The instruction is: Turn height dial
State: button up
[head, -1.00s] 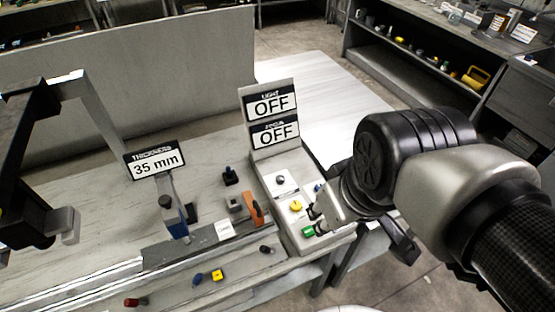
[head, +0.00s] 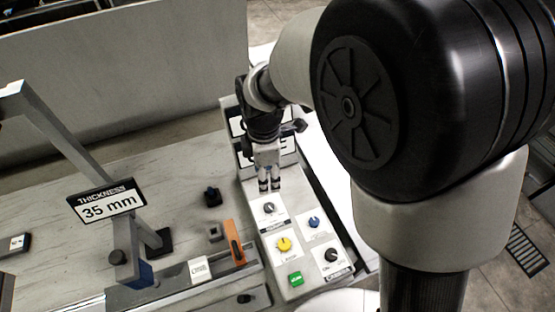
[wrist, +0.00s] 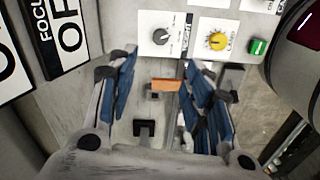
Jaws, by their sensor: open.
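A sloped control panel (head: 256,262) carries several dials. A grey dial (head: 269,208) is at its upper left and a blue dial (head: 314,222) at its upper right. A yellow dial (head: 284,244) is mid-left and a black dial (head: 331,255) lower right. I cannot read which one is labelled height. My gripper (head: 269,187) is open and empty, pointing down just behind the grey dial, apart from it. In the wrist view its blue-padded fingers (wrist: 163,95) are spread, with the grey dial (wrist: 160,37) and yellow dial (wrist: 216,40) beyond them.
A green button (head: 295,278) is at the panel's front. My arm partly hides the upright display behind the panel. Left of the panel are an orange part (head: 234,242), a small black knob (head: 212,196) and a thickness sign (head: 107,204) reading 35 mm.

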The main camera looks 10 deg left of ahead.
aim_at(269, 206)
notch_tip(269, 206, down, 16)
jog(key=b, duration=0.4)
jog(key=shift+c, duration=0.5)
jog(key=c, duration=1)
